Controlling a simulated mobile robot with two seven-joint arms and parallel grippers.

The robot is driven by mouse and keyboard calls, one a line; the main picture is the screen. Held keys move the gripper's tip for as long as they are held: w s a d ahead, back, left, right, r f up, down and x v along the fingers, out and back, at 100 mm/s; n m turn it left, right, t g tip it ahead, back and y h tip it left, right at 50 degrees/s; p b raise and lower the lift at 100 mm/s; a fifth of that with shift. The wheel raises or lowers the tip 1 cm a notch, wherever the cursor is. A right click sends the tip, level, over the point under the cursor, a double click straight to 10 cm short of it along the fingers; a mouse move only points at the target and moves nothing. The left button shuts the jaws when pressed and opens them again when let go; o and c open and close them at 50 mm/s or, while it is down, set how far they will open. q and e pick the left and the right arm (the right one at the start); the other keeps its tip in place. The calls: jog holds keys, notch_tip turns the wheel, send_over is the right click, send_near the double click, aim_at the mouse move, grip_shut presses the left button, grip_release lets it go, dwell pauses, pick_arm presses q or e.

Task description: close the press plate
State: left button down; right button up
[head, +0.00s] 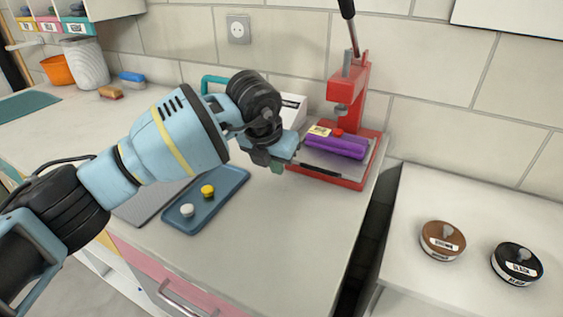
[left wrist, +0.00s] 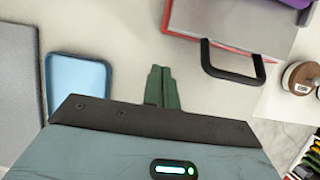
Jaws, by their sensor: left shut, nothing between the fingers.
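A red press (head: 350,100) stands at the back right of the counter, its black-gripped lever (head: 347,12) raised. At its base is a grey press plate (head: 357,171) with a dark handle along its front edge. A purple roll-shaped thing (head: 335,146) lies on the plate. In the left wrist view the plate (left wrist: 238,22) has a black handle (left wrist: 233,72) facing my fingers. My left gripper (head: 278,165) is just left of the plate in the head view. Its green fingers (left wrist: 161,87) are shut and empty, apart from the handle. My right gripper is not in view.
A blue tray (head: 225,191) with a white and a yellow knob lies left of the gripper. A white box (head: 292,107) stands behind the gripper. Brown (head: 442,240) and black (head: 516,262) round stamps sit on a separate right-hand surface across a gap. The front counter is clear.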

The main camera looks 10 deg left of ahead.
pick_arm(q)
jog(key=v, duration=0.4)
jog(key=shift+s, duration=0.2)
jog(key=v, duration=0.5)
jog(key=shift+r, duration=0.35)
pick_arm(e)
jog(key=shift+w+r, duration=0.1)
pick_arm(q)
jog(key=shift+r, duration=0.1)
